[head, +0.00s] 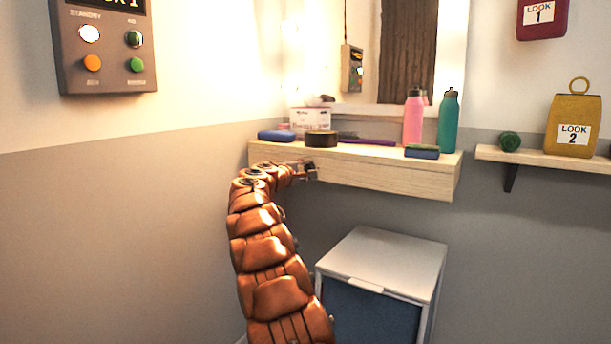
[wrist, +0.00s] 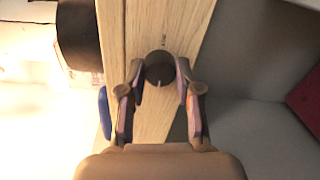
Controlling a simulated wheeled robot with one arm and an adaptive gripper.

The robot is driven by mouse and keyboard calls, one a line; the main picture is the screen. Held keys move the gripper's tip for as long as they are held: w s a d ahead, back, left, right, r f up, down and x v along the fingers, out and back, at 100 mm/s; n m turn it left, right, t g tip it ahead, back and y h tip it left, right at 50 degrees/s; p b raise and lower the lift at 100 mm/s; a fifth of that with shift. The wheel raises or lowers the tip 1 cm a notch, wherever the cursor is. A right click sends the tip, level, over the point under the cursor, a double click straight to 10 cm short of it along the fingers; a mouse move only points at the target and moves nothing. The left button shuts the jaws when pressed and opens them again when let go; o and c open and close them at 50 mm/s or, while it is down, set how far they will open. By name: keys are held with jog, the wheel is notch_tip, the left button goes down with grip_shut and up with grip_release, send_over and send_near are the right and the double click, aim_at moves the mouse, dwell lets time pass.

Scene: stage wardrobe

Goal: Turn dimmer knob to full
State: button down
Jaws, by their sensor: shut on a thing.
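The dimmer knob (wrist: 159,68) is a dark round knob on the front of the pale wooden shelf (head: 400,174). A short white mark shows on its lower part in the wrist view. My gripper (wrist: 160,76) is shut on the knob, one finger on each side. In the head view my gripper (head: 305,170) is at the shelf's front face, toward its left end, and the knob is mostly hidden there by the fingers.
On the shelf stand a dark round tin (head: 321,139), a blue case (head: 276,135), a pink bottle (head: 413,119) and a teal bottle (head: 447,121). A white-topped cabinet (head: 385,258) stands below. A control panel (head: 103,45) hangs on the left wall.

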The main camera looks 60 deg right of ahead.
dwell(0.4)
jog(key=c, duration=0.8)
grip_release()
jog(key=shift+a+r, duration=0.15)
jog(key=shift+a, duration=0.45)
jog(key=shift+s+a+r, duration=0.1)
jog(key=shift+s+a, duration=0.05)
jog(key=shift+a, duration=2.55)
jog(key=shift+s+a+r, duration=0.1)
jog(key=shift+s+a, duration=0.05)
jog(key=shift+a, duration=2.55)
